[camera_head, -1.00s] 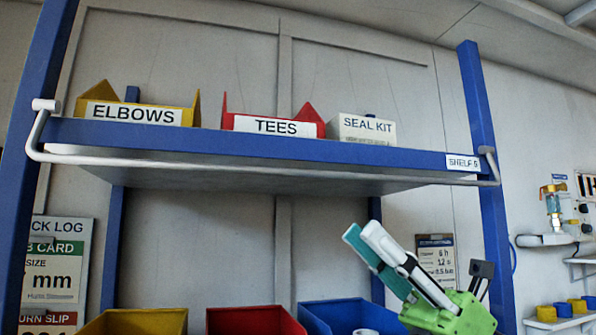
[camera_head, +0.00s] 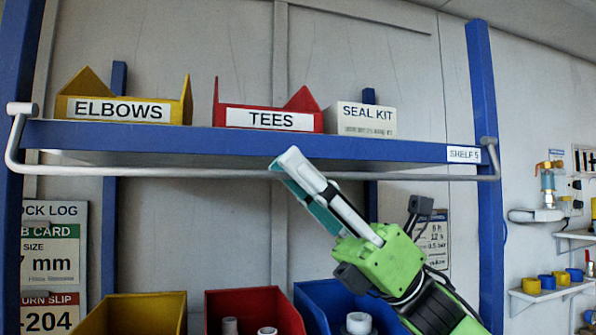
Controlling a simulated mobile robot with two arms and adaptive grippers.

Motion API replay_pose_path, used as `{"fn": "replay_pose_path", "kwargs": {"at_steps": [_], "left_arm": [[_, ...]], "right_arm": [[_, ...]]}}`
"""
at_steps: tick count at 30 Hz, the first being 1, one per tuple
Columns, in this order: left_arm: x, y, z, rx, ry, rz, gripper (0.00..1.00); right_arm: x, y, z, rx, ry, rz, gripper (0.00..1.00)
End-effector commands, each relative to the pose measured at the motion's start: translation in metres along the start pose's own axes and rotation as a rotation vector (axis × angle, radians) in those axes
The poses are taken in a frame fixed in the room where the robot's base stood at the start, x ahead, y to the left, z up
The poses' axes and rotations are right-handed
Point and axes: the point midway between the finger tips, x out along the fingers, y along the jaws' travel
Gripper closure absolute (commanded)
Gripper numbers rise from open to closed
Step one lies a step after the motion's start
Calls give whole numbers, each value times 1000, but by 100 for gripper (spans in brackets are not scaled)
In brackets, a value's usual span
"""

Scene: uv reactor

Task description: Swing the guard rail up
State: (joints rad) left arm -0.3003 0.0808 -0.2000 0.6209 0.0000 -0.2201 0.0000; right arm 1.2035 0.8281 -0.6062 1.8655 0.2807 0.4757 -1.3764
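The guard rail (camera_head: 180,171) is a thin pale tube that hangs in its lowered position along the front of the blue shelf (camera_head: 420,153). It runs just below the shelf's front edge, with bent ends at the left pivot (camera_head: 20,108) and the right pivot (camera_head: 488,141). My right gripper (camera_head: 284,169), green with white and teal fingers, points up and left. Its fingertips overlap the middle of the rail in the picture; I cannot tell whether they touch it. The fingers lie close together in this view, and the gap between them is unclear. My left gripper is out of view.
On the shelf stand a yellow ELBOWS bin (camera_head: 124,98), a red TEES bin (camera_head: 268,108) and a white SEAL KIT box (camera_head: 362,118). Below are yellow (camera_head: 140,312), red (camera_head: 254,302) and blue (camera_head: 318,298) bins. Blue posts (camera_head: 484,90) flank the shelf.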

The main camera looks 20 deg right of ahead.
Motion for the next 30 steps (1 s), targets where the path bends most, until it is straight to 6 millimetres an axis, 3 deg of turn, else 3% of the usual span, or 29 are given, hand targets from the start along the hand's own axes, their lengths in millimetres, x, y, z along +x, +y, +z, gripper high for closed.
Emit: {"fn": "replay_pose_path", "kwargs": {"at_steps": [1, 4, 22, 30], "left_arm": [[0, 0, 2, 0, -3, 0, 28], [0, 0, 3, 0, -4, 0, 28], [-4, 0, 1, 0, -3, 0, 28], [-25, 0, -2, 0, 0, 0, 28]], "right_arm": [[0, 0, 0, 0, 0, 0, 77], [0, 0, 0, 0, 0, 0, 100], [1, 9, 2, 82, 1, -85, 100], [9, 23, 9, 239, 5, -246, 100]]}}
